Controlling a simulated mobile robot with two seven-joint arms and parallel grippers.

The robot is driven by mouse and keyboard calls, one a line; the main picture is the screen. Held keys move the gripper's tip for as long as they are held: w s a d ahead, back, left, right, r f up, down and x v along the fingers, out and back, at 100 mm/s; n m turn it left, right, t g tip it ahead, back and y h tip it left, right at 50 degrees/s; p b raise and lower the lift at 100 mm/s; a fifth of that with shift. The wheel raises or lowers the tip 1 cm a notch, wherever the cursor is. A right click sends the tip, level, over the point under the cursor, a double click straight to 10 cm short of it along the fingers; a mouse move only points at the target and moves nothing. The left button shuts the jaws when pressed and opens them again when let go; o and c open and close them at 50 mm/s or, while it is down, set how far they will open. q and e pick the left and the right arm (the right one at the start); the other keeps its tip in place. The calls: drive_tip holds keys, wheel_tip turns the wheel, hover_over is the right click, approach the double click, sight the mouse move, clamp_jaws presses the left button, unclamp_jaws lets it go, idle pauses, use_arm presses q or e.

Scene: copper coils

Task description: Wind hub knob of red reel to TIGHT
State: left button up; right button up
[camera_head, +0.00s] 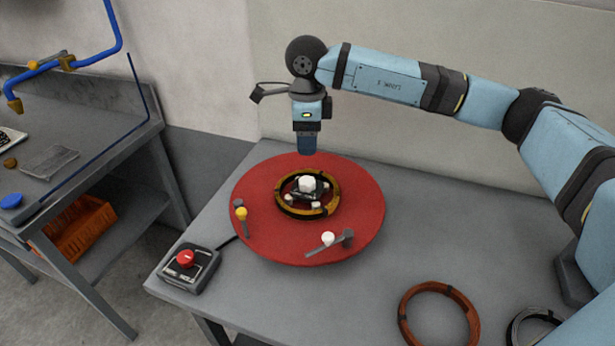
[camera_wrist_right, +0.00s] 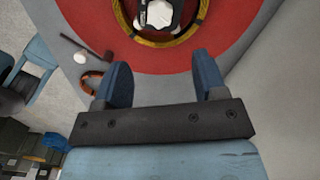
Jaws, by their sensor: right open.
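The red reel (camera_head: 261,240) is a wide red disc lying flat on the grey table. A dark and yellow ring (camera_head: 290,210) sits on its middle. Inside the ring is the white hub knob (camera_head: 308,184) on a dark base; its markings are too small to read. In the right wrist view the knob (camera_wrist_right: 160,14) shows at the top edge, partly cut off. My right gripper (camera_head: 307,150) points down above the far side of the reel, behind the knob and apart from it. Its two blue fingers (camera_wrist_right: 160,80) are open with nothing between them. My left gripper is not in view.
A yellow-topped lever (camera_head: 242,215) and a white-topped lever (camera_head: 328,239) lie at the reel's edge. A red-button box (camera_head: 187,262) stands at the table's left corner. A copper coil (camera_head: 438,288) and a dark coil (camera_head: 512,326) lie front right. A side bench (camera_head: 105,135) stands left.

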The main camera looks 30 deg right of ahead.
sight(307, 180)
wheel_tip(307, 180, down, 12)
drive_tip(key=shift+r, duration=0.15)
drive_tip(key=shift+c, duration=0.2)
drive_tip(key=c, duration=0.9)
